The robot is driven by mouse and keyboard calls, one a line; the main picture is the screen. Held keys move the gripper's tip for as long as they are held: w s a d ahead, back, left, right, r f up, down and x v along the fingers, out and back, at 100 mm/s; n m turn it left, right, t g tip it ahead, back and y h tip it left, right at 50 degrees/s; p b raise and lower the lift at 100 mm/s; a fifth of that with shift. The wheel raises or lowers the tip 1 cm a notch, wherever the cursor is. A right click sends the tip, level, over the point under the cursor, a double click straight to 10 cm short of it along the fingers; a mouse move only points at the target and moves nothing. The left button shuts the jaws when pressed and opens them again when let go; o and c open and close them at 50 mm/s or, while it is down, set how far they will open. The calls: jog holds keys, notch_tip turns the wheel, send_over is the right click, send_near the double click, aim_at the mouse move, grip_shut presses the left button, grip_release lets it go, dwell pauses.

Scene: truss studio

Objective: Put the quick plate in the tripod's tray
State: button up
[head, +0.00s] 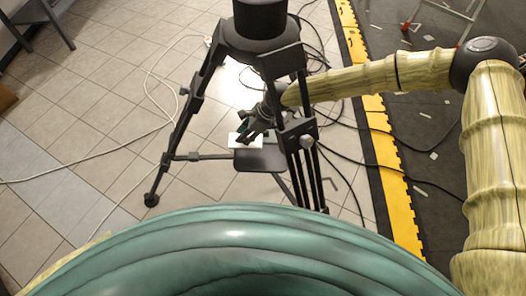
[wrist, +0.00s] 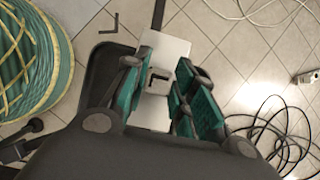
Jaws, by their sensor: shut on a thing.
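The black tripod (head: 262,50) stands in the middle of the head view. Its dark flat tray (head: 262,158) sits low between the legs and also shows in the wrist view (wrist: 101,62). My gripper (head: 250,134) reaches in between the legs from the right. In the wrist view its teal-padded fingers (wrist: 156,92) are shut on the pale quick plate (wrist: 165,52), which has a dark L mark. The plate also shows as a white patch in the head view (head: 241,139), by the tray's far left edge. Whether it touches the tray cannot be told.
Tripod legs stand close around my forearm and gripper. Black cables (wrist: 275,130) lie on the tiled floor, and a pale cable (head: 100,172) runs to the left. A yellow mat edge (head: 385,160) lies right of the tripod. The tiles at left are mostly clear.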

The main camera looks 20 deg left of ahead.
jog(key=s+d, duration=0.1)
jog(key=d, duration=0.1)
jog(key=s+d, duration=0.1)
jog(key=d, duration=0.2)
jog(key=s+d, duration=0.1)
jog(key=d, duration=0.1)
jog(key=shift+d+f, duration=0.25)
jog(key=shift+f, duration=0.15)
jog(key=shift+f+p, duration=0.3)
jog(key=shift+f, duration=1.45)
jog(key=shift+f, duration=0.1)
jog(key=o, duration=1.1)
jog(key=shift+c, duration=0.2)
jog(key=v, duration=1.2)
